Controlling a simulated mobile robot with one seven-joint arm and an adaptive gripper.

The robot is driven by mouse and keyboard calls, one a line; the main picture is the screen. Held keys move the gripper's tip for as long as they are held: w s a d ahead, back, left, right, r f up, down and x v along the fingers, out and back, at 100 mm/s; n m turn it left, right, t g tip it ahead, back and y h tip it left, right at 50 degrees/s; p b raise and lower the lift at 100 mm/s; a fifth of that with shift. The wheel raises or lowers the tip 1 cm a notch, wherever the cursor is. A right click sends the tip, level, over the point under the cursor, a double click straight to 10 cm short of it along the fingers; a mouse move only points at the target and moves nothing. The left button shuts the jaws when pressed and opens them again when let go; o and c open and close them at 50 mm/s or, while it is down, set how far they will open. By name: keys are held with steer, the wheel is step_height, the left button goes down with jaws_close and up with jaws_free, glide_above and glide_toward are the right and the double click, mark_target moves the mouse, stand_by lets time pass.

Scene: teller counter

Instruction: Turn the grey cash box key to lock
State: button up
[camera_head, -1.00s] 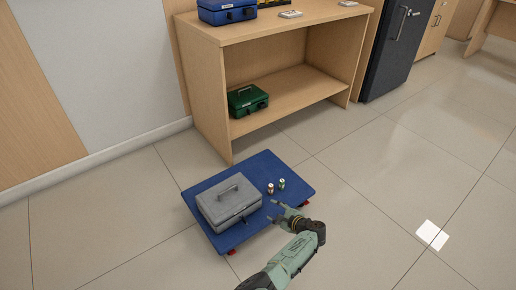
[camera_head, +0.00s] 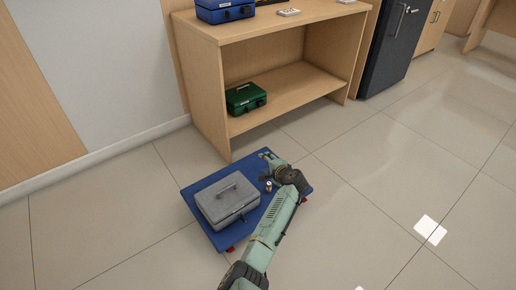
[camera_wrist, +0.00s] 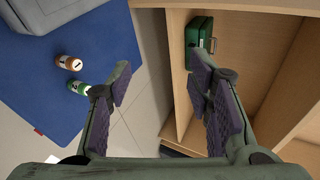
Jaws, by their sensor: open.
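The grey cash box (camera_head: 228,201) sits on the blue platform (camera_head: 206,224), with its handle on top. Its edge also shows at the top left of the wrist view (camera_wrist: 48,14). Its front side faces my arm, and the key is too small to make out. My gripper (camera_head: 267,154) is at the platform's far right corner, beyond the box and apart from it. In the wrist view my gripper (camera_wrist: 160,85) has its fingers spread wide with nothing between them.
Two small cylinders, one brown (camera_wrist: 69,63) and one green (camera_wrist: 80,87), stand on the platform close to my left finger. A wooden shelf unit (camera_head: 204,95) stands just beyond, holding a green cash box (camera_head: 245,98) and a blue one (camera_head: 226,10). Open floor lies right.

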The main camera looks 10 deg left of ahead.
step_height(320, 180, up, 6)
steer(key=w+a+n, duration=0.1)
steer(key=w+a, duration=0.1)
steer(key=shift+a+n+t, duration=0.3)
steer(key=shift+a+t, duration=0.1)
